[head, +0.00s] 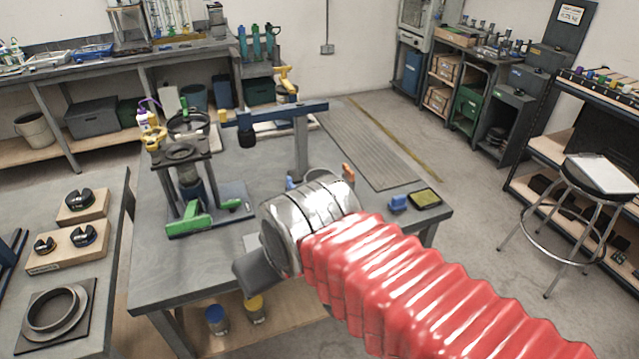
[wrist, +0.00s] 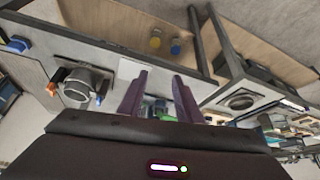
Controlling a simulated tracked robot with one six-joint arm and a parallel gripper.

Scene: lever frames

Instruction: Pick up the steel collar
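The steel collar appears to be the wide grey ring (head: 53,309) lying flat on a dark square plate (head: 84,313) on the left bench. It also shows in the wrist view (wrist: 240,101), right of my fingers and apart from them. My gripper (wrist: 160,76) is open, its two purple fingers spread with nothing held between them. In the head view, only its dark body shows below my silver wrist, over the front of the middle table; the fingertips are not clear there.
The left bench also holds wooden blocks (head: 57,255) with dark open rings. A gap separates it from the middle table (head: 190,266). That table carries a frame with a green base (head: 190,222), a blue-beamed post (head: 301,145) and a grey cylinder with coloured handles (wrist: 76,94).

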